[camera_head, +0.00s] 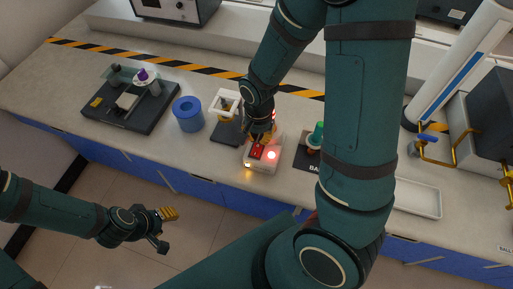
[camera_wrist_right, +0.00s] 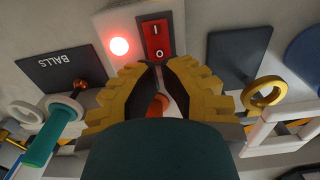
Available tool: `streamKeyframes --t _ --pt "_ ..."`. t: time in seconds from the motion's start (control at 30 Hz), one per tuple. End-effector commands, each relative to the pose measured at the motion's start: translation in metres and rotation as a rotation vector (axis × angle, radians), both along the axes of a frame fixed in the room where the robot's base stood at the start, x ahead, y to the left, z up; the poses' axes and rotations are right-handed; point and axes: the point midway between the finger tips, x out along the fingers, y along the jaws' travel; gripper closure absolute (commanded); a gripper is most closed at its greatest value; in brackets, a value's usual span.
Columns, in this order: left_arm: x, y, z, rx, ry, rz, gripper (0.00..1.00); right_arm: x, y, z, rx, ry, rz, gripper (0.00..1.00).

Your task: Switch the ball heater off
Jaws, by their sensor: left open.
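The ball heater (camera_head: 263,165) is a small pale box near the bench's front edge. It has a red rocker switch (camera_wrist_right: 157,40) marked I and O in the right wrist view, and a lit red lamp (camera_wrist_right: 119,46) beside it. My right gripper (camera_wrist_right: 159,66) is at the switch, its yellow ridged fingertips together just by the O end; I cannot tell whether they touch it. In the head view my right gripper (camera_head: 261,137) partly covers the heater. My left gripper (camera_head: 165,228) is open and empty over the floor, away from the bench.
A dark plate marked BALLS (camera_wrist_right: 68,68) lies beside the heater, with a green-handled tool (camera_wrist_right: 52,138) near it. A white tray (camera_head: 417,199) lies right. My right arm hides part of the bench.

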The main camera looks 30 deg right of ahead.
Motion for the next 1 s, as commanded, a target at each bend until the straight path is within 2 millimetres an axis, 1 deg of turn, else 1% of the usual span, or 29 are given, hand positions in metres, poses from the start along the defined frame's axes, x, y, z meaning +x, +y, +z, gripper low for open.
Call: streamKeyframes --t 0.57,1.0 --pt "0.0 -0.0001 -0.0004 0.0 0.0 0.0 0.53 0.0 0.0 -0.0004 0.0 0.0 0.0 1.0" --pt "-0.0001 0.0 -0.0053 0.0 0.0 0.0 0.53 0.0001 0.0001 -0.0061 0.0 0.0 0.0 1.0"
